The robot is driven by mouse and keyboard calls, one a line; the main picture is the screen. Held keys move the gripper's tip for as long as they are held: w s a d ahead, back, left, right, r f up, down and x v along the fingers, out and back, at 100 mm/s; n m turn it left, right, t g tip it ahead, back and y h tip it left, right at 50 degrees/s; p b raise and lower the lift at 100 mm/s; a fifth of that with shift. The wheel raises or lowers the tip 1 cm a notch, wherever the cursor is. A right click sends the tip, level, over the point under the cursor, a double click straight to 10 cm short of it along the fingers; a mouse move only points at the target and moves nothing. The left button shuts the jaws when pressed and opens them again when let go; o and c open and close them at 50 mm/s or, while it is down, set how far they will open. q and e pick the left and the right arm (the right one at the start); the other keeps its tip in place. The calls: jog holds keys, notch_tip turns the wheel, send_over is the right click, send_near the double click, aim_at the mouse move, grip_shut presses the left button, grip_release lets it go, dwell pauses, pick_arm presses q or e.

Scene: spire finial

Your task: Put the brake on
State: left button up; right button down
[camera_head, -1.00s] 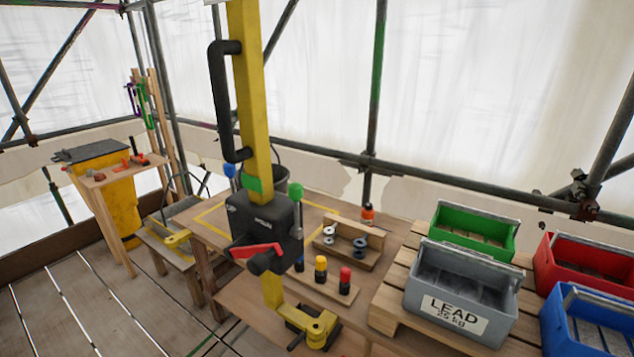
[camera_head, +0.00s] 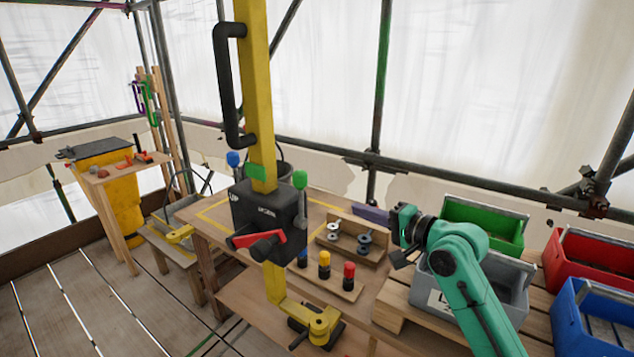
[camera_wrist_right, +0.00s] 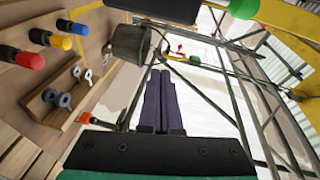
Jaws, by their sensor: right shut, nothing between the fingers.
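The black box (camera_head: 267,213) sits on the yellow post (camera_head: 259,105). A red lever (camera_head: 259,237) is on its lower front, over a dark round hub. A green-knobbed lever (camera_head: 300,180) stands at its right side and a blue knob (camera_head: 233,158) shows at its left. I cannot tell from lettering which one is the brake. My right gripper (camera_head: 358,211) is shut and empty, its purple fingers pointing left, right of the box and apart from it. In the right wrist view, the shut purple fingers (camera_wrist_right: 158,92) touch nothing; the green knob (camera_wrist_right: 243,8) is at the top edge.
A grey crate (camera_head: 512,290) is beneath my right arm. Green (camera_head: 485,222), red (camera_head: 590,258) and blue (camera_head: 597,318) crates stand right.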

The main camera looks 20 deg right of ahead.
aim_at(301, 199)
notch_tip(301, 199, up, 8)
jog(key=s+a+y, duration=0.2)
jog(key=shift+t, duration=0.3)
jog(key=shift+w, duration=0.1)
jog(key=w+a+p, duration=0.5)
jog(key=a+p, duration=0.2)
jog(key=shift+w+a, duration=0.2)
jog(key=shift+a, duration=0.2)
